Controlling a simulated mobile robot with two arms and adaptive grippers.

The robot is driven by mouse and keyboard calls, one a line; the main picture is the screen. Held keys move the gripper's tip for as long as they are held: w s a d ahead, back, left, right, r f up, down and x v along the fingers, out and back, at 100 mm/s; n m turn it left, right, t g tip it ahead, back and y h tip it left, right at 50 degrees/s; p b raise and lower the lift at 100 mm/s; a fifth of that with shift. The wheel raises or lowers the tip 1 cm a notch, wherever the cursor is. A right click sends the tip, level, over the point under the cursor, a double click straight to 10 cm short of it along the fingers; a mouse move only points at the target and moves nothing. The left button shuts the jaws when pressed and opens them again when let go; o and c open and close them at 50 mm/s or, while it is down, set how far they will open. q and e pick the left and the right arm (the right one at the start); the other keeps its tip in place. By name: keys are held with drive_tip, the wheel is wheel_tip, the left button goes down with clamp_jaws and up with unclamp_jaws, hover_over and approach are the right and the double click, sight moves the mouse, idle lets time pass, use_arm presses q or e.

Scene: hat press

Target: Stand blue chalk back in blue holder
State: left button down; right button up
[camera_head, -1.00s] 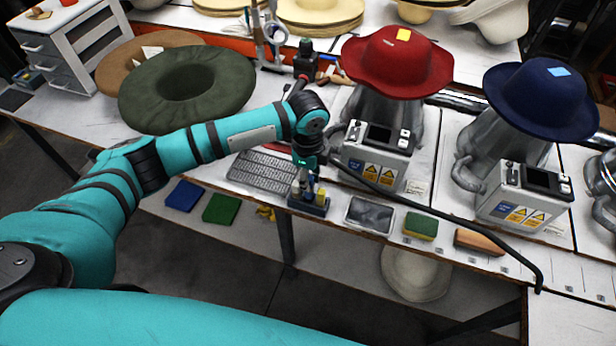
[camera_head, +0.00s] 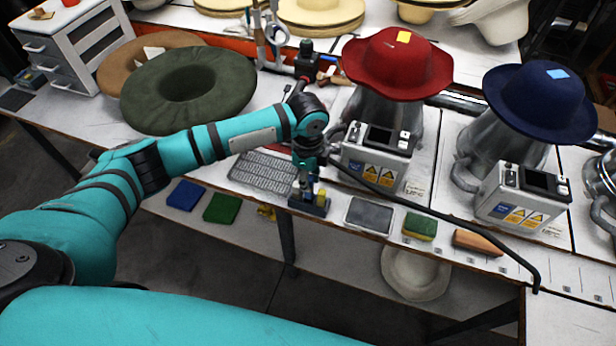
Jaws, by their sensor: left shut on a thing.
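The blue holder (camera_head: 317,208) is a small dark blue block near the front edge of the bench, with a yellow chalk (camera_head: 321,196) standing in its right part. My left gripper (camera_head: 305,186) points down over the left part of the holder. It is shut on a thin piece, the blue chalk, which the fingers mostly hide. I cannot tell whether the chalk's lower end is inside the holder or just above it. My right gripper is not in view.
A grey tray (camera_head: 369,216), a green-yellow sponge (camera_head: 420,226) and a wooden-backed brush (camera_head: 478,242) lie right of the holder. A perforated mat (camera_head: 262,171) lies behind left. Hat presses with a red hat (camera_head: 397,66) and a navy hat (camera_head: 540,103) stand behind right.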

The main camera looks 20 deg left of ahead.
use_arm(q)
drive_tip(key=shift+f+b, duration=0.65)
drive_tip(key=shift+f, duration=0.8)
idle(0.4)
drive_tip(key=c, duration=1.1)
unclamp_jaws()
drive_tip(key=shift+r, duration=0.1)
wheel_tip(320, 180, up, 7)
drive_tip(key=p, duration=0.8)
drive_tip(key=shift+r, duration=0.2)
drive_tip(key=shift+f, duration=0.1)
